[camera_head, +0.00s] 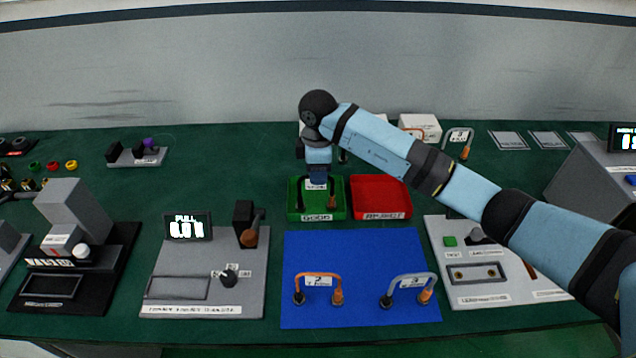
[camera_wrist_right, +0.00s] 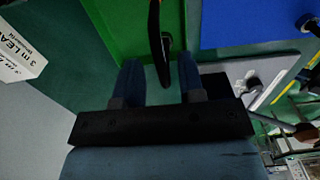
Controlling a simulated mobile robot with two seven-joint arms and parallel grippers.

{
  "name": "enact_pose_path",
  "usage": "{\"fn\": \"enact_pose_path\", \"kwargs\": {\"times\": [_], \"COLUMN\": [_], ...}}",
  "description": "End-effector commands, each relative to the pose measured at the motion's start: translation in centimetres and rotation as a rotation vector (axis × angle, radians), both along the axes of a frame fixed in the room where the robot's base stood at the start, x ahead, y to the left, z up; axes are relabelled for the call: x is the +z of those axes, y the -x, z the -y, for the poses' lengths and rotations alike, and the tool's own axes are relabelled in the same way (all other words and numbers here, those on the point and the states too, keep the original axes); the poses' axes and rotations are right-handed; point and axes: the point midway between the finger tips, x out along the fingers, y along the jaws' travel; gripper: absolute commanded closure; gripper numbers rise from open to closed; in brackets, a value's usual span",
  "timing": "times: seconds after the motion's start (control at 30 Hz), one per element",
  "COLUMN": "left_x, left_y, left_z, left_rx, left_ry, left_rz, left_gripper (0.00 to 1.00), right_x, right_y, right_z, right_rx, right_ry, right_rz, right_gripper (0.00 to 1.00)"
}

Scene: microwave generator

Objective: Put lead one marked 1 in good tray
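A lead (camera_head: 332,199) with a pale tag sits in the green tray (camera_head: 292,212), below my right gripper (camera_head: 317,178); its tag is too small to read surely. The tray's front label looks like GOOD. In the right wrist view, the lead's dark end (camera_wrist_right: 160,45) lies over the green tray (camera_wrist_right: 115,25). My right gripper (camera_wrist_right: 160,72) has its two fingers apart, with the lead's end between and just beyond the tips, touching neither finger visibly. My left gripper is not in view.
A red tray (camera_head: 381,199) stands right of the green one. The blue mat (camera_head: 355,255) in front holds a lead marked 2 (camera_head: 318,280) and another lead (camera_head: 410,281). White boxes (camera_head: 420,126) and another lead (camera_head: 458,136) are behind. Test stations stand on both sides.

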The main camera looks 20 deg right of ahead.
Motion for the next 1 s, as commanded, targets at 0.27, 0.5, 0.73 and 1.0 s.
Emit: {"fn": "enact_pose_path", "kwargs": {"times": [0.27,0.5,0.73,1.0], "left_x": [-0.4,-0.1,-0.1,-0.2], "left_y": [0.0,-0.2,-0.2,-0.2], "left_z": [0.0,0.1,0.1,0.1], "left_rx": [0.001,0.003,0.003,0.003], "left_ry": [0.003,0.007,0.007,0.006], "left_rz": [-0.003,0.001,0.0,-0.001], "left_gripper": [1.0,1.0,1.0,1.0], "right_x": [5.4,7.2,7.3,7.2], "right_y": [0.0,0.0,0.0,0.0], "right_z": [0.0,0.0,0.0,0.0], "right_rx": [0.001,0.0,0.0,0.001], "right_ry": [0.0,-0.001,0.0,0.0], "right_rz": [0.002,0.0,-0.001,-0.001], "right_gripper": [0.64,0.64,0.64,0.64]}}
